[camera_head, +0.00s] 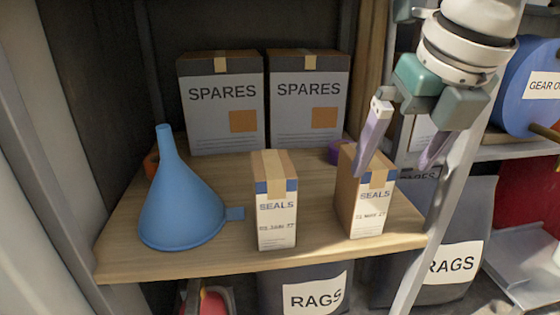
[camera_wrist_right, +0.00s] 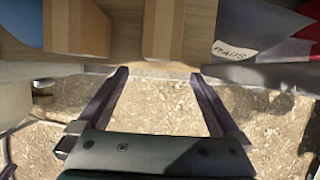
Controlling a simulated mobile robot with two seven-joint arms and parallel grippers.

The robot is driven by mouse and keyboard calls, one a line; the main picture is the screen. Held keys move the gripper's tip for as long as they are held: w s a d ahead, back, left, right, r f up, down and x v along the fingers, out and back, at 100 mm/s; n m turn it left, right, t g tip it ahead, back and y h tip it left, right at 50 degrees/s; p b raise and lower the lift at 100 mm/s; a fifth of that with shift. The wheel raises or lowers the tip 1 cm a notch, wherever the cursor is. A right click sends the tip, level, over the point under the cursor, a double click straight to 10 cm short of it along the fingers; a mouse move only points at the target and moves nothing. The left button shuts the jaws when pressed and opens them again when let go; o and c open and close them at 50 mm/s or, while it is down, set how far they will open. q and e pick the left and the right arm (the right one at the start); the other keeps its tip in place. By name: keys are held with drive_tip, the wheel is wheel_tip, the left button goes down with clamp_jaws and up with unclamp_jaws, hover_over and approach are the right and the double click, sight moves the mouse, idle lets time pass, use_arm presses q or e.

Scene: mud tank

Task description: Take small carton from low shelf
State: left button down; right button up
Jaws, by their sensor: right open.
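Two small white-and-brown SEALS cartons stand upright on the wooden shelf (camera_head: 222,250). The left carton (camera_head: 275,215) is near the middle of the front edge, and the right carton (camera_head: 369,212) is near the right end. In the right wrist view the right carton (camera_wrist_right: 163,28) is ahead between the finger lines, with the left carton (camera_wrist_right: 75,25) to its left. My right gripper (camera_head: 393,170) is open and empty, its fingers pointing down. One finger overlaps the right carton's top in the head view; I cannot tell whether they touch. My left gripper is not in view.
A blue funnel (camera_head: 180,205) lies left of the cartons. Two SPARES boxes (camera_head: 220,105) (camera_head: 308,105) stand behind. A grey post (camera_head: 440,205) rises at the shelf's right end. RAGS containers (camera_head: 318,290) sit below. Bare shelf separates the cartons.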

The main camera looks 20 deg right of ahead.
sight(373, 162)
drive_tip(key=w, duration=0.2)
drive_tip(key=w+d+p, duration=0.1)
drive_tip(key=w, duration=0.2)
drive_tip(key=shift+w+d, duration=0.1)
drive_tip(key=shift+x, duration=2.55)
drive_tip(key=shift+w, duration=0.1)
clamp_jaws()
